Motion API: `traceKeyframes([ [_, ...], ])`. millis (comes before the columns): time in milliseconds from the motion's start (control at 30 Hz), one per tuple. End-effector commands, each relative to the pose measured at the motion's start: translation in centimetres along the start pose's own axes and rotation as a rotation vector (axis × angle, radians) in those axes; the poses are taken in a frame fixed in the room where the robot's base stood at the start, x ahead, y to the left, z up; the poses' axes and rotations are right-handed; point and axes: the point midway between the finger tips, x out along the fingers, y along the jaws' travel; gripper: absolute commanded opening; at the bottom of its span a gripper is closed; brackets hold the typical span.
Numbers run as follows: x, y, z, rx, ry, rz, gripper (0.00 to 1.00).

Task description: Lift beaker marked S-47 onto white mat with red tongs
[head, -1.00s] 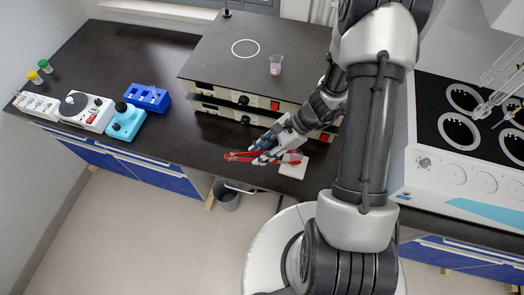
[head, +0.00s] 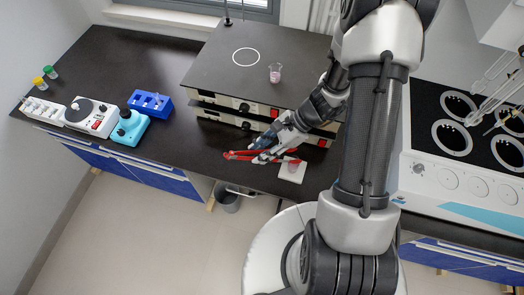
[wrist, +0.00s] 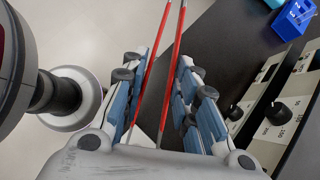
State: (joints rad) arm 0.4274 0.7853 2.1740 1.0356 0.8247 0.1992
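The red tongs (head: 240,155) are in my gripper (head: 270,150), above the front edge of the dark bench. In the wrist view the two red tong arms (wrist: 152,62) run between the blue-padded fingers of my gripper (wrist: 162,85), slightly spread. The white mat (head: 288,176) lies near the bench's front edge, right of the gripper. A small clear beaker (head: 293,166) with pinkish content appears on the mat, close to the tongs' end; contact with the tongs is unclear. Another beaker (head: 275,73) with pinkish content stands on the hot plate. No marking is readable.
Hot plates (head: 236,75) with knobs stand behind the gripper. A blue rack (head: 150,103), a teal device (head: 130,127) and a white device (head: 92,116) are on the left. A heater unit (head: 455,170) is on the right. The bench left of the gripper is clear.

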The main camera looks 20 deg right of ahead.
Motion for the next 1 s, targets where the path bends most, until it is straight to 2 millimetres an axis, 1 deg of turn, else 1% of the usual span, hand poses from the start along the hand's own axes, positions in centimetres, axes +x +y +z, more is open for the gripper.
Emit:
traceKeyframes([
  [33, -1.0, -0.1, 0.9, -0.001, 0.000, -0.001, 0.25],
  [200, -2.9, -0.1, 2.6, 0.000, 0.000, -0.001, 0.25],
  [300, -3.6, -0.1, 3.3, 0.001, 0.000, -0.001, 0.25],
  [867, -3.6, -0.1, 3.3, 0.001, 0.000, -0.001, 0.25],
  [933, -3.6, -0.3, 3.2, 0.007, 0.001, -0.007, 0.25],
  [1000, -3.6, -0.9, 3.1, 0.027, 0.002, -0.030, 0.25],
])
